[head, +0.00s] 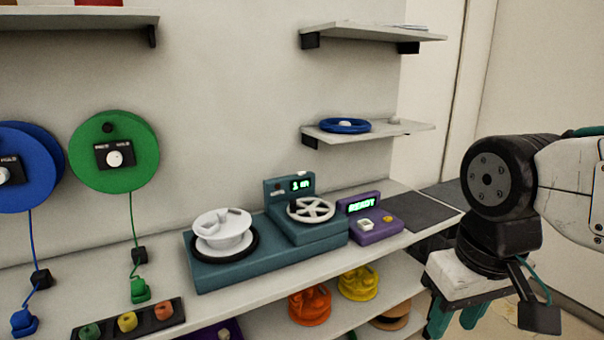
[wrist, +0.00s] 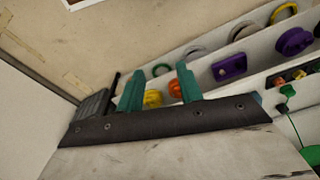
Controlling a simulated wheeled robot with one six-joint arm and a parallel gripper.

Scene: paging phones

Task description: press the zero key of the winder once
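The winder (head: 225,275) is a teal machine on the counter, with a white spool on its left and a white spoked handwheel (head: 311,210) on its right. Its raised panel has a green lit display (head: 300,184) that seems to read "1 m", with a small key (head: 277,188) left of it. I cannot read that key's label. My gripper (head: 453,318) hangs at the right, in front of the counter's right end and well apart from the winder. In the wrist view my gripper (wrist: 160,88) shows two teal fingers spread apart with nothing between them.
Orange (head: 310,304) and yellow (head: 358,283) coils lie on the shelf below. A shelf with a blue ring (head: 345,126) juts out above. Green (head: 90,165) and blue reels hang left.

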